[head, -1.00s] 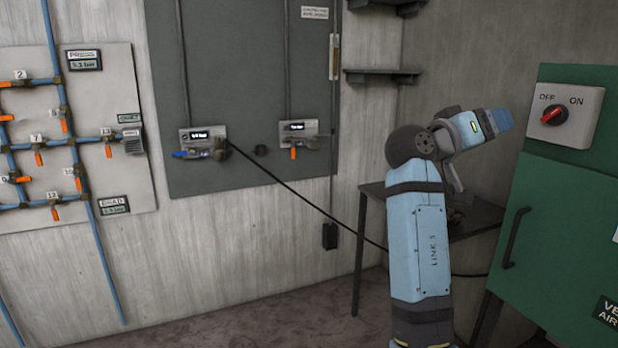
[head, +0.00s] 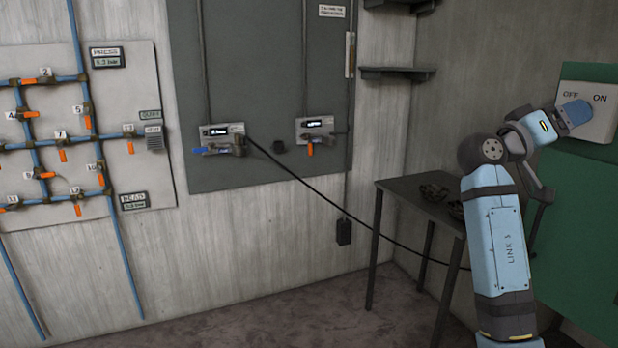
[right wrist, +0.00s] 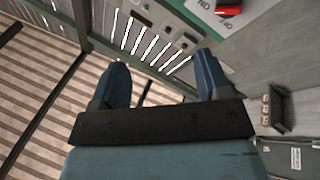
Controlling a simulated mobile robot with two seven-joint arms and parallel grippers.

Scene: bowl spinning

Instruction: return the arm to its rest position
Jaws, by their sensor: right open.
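My right arm (head: 495,245) rises at the right of the head view, its light blue link tilted a little to the left. Its right gripper (head: 575,113) points right, in front of the OFF/ON switch box (head: 601,112), and hides the box's red knob there. I cannot tell from the head view how far apart gripper and box are. In the right wrist view the two blue fingers (right wrist: 164,85) are spread with nothing between them. The red knob (right wrist: 229,11) shows at the top of that view, beyond the fingers. My left gripper is not in view.
The green cabinet (head: 585,225) stands close behind my right arm. A dark table (head: 405,190) with dark items stands left of it. A black cable (head: 330,204) runs from the grey wall panel (head: 265,90) towards my arm. A valve board (head: 150,85) hangs at left.

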